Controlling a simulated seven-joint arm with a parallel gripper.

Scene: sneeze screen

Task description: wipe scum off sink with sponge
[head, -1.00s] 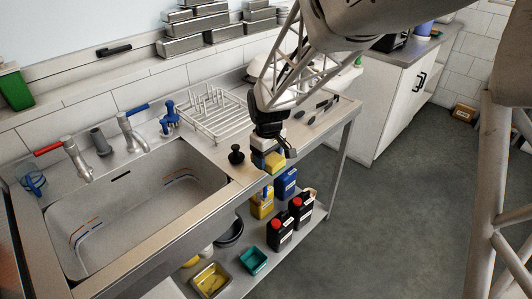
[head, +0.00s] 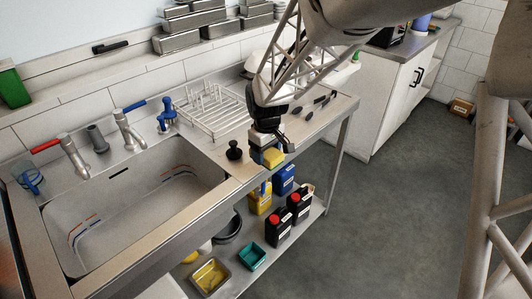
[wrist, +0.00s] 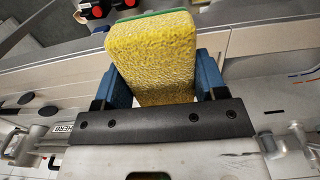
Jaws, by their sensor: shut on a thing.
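My gripper (wrist: 153,85) is shut on a yellow sponge (wrist: 150,50) with a green backing, which stands out between the blue fingers in the wrist view. In the head view the sponge (head: 273,157) is held over the front edge of the steel counter, right of the sink. The steel sink (head: 140,210) is at the left, with an open basin. Coloured streaks of scum (head: 86,231) show on its left wall, and more streaks (head: 180,174) show on its far right wall. The sponge is apart from the sink.
A black plunger-like item (head: 235,151) stands between the sink and my gripper. A white dish rack (head: 212,112) is behind it. Taps (head: 128,130) rise along the sink's back edge. Bottles (head: 278,225) and trays stand on the shelf below.

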